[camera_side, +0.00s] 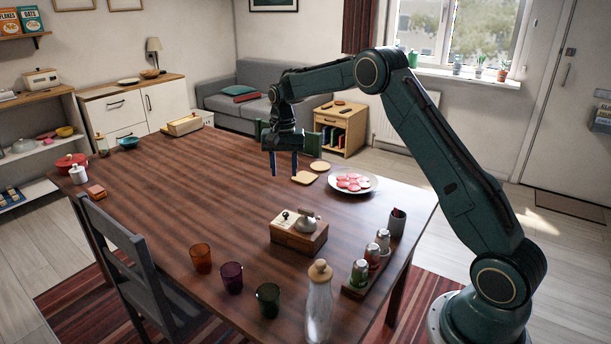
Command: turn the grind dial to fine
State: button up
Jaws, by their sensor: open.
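A wooden box that looks like a grinder (300,240) stands on the table, right of its middle. A grey metal dome with a knob sits on its right part. A small pale plate with a dark knob, which may be the grind dial (286,215), is on its top left. The dial's markings and setting are too small to read. My gripper (284,170) hangs with its blue fingers pointing down, open and empty. It is above the table, farther back than the box and apart from it.
A plate of red and pale slices (352,183) and round boards (304,177) lie near my gripper. The table's left middle is clear.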

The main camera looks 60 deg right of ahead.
aim_at(286, 213)
notch_tip(286, 213, down, 14)
jog(key=shift+r, duration=0.15)
dwell(0.7)
grip_shut()
